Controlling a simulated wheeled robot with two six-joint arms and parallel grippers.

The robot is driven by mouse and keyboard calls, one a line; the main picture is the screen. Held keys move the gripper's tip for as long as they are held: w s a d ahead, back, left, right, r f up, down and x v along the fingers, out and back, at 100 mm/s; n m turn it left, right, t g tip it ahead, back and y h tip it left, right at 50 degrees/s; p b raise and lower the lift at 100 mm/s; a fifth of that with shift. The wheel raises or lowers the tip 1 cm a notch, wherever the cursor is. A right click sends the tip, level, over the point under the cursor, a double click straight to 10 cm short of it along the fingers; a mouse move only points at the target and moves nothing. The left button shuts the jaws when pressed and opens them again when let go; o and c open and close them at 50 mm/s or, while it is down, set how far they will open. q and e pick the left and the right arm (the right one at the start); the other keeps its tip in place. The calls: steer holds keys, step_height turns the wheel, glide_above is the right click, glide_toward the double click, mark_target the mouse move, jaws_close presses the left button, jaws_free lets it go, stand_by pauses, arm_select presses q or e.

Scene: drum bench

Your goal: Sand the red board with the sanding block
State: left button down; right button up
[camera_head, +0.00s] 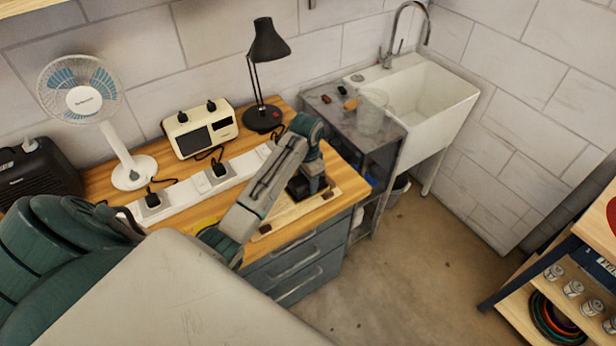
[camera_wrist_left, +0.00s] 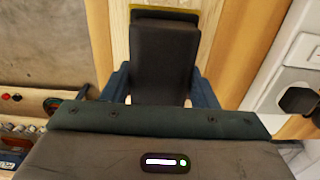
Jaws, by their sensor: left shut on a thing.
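My left gripper (camera_head: 307,188) is low over the right end of the wooden bench. In the left wrist view its blue fingers are shut on a dark grey block (camera_wrist_left: 165,62), which I take for the sanding block. A yellowish edge shows at the block's far end. Under it lies a pale wooden board (camera_head: 264,230), partly hidden by my arm. I cannot tell whether the block touches it. No red board face shows on the bench; a red thing (camera_head: 611,212) is cut off at the right edge. My right gripper is not in view.
A white power strip (camera_head: 215,178) with black plugs runs along the bench behind my arm. A white fan (camera_head: 133,172), a cream device (camera_head: 200,130) and a black lamp (camera_head: 263,118) stand further back. A sink (camera_head: 425,100) and grey side table (camera_head: 385,138) are to the right.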

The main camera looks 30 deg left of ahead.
arm_select(q)
steer(key=shift+s+a, duration=0.8)
steer(key=shift+s, duration=0.95)
steer(key=shift+s+a, duration=0.75)
steer(key=shift+s, duration=1.05)
steer(key=shift+s+a, duration=0.8)
steer(key=shift+s, duration=0.95)
steer(key=shift+s+a, duration=0.15)
steer(key=shift+s, duration=0.35)
steer(key=shift+s+a, duration=0.15)
steer(key=shift+s, duration=0.35)
steer(key=shift+w+r, duration=0.15)
steer(key=shift+r, duration=0.65)
step_height(320, 180, up, 4)
steer(key=shift+r, duration=0.2)
